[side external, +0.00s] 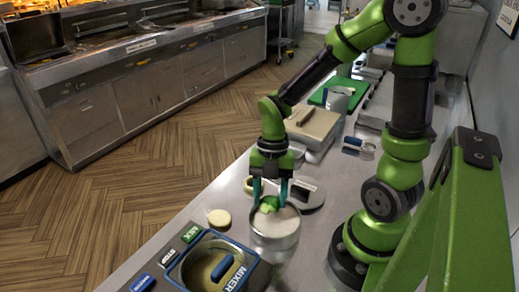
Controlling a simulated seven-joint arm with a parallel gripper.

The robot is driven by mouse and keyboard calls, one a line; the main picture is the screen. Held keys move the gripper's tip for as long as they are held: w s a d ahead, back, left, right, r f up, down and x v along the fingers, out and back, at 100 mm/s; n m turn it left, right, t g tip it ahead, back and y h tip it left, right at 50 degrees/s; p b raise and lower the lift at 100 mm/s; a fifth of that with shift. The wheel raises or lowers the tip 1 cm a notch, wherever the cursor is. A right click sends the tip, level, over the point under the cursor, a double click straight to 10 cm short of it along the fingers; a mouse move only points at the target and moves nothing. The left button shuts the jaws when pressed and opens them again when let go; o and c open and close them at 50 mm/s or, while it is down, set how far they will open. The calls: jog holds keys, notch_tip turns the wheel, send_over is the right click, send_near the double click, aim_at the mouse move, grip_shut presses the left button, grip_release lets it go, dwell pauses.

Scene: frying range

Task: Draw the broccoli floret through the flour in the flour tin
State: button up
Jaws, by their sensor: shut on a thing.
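The broccoli floret (269,204) is light green and sits between the teal fingers of my gripper (270,200). My gripper points down and is shut on the floret. The flour tin (275,245) is a round metal tin with pale flour (284,222) showing inside. The floret is at the tin's far left part, low over the flour. I cannot tell from this view whether it touches the flour.
A mixer (208,262) with a blue rim and buttons stands in front left of the tin. A round pale disc (219,218) lies on the counter. A grey device (309,194) sits just behind the tin.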

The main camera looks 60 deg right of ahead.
aim_at(268, 203)
jog(key=shift+r, duration=0.8)
jog(key=shift+r, duration=1.5)
jog(key=shift+a+f+t, duration=0.15)
jog(key=shift+f+t, duration=0.35)
jog(key=shift+f, duration=4.8)
